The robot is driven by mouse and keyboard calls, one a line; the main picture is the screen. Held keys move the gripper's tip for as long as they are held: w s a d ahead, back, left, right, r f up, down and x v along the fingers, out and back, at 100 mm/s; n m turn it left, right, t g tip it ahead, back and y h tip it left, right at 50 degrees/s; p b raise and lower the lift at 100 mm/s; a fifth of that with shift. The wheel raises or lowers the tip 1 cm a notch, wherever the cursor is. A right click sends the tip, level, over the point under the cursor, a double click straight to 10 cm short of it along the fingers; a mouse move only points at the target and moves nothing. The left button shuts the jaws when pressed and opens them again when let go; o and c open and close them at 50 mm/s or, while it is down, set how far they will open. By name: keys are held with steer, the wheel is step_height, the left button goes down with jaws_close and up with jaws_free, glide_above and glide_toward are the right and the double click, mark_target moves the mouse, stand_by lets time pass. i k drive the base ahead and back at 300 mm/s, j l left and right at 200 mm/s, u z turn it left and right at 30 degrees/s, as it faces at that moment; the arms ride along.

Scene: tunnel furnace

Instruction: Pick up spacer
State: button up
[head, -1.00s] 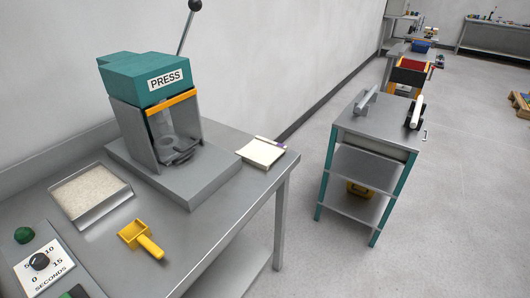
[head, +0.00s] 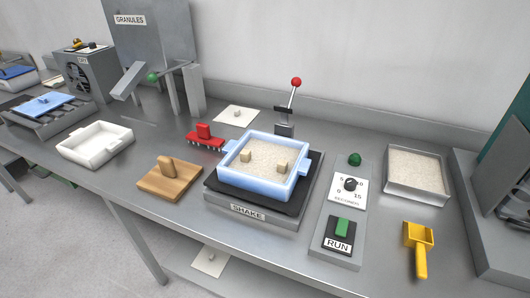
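No part is labelled as the spacer, so I cannot tell for sure which it is. A red block with a raised grip and a row of short teeth (head: 205,137) lies on the bench, left of and behind the blue tray. A wooden board with an upright grip (head: 169,178) lies in front of it, left of the shaker. The blue tray (head: 236,180) sits on the black shaker plate marked SHAKE, filled with pale granules. Two small beige blocks (head: 282,167) stand up from the granules. My gripper is not in view.
An empty white tray (head: 97,143) stands at left, near the granules hopper (head: 150,40). A red-knobbed lever (head: 292,98) rises behind the blue tray. The RUN panel (head: 340,238), a granule tray (head: 417,176) and a yellow scoop (head: 419,249) are at right.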

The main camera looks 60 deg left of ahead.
mark_target(245, 154)
steer(key=u, duration=1.6)
steer(key=i+j+z, duration=0.1)
steer(key=j, duration=0.5)
steer(key=i+j, duration=0.1)
steer(key=j, duration=0.5)
steer(key=j+z, duration=0.15)
steer(key=j, duration=0.45)
steer(key=i, duration=0.05)
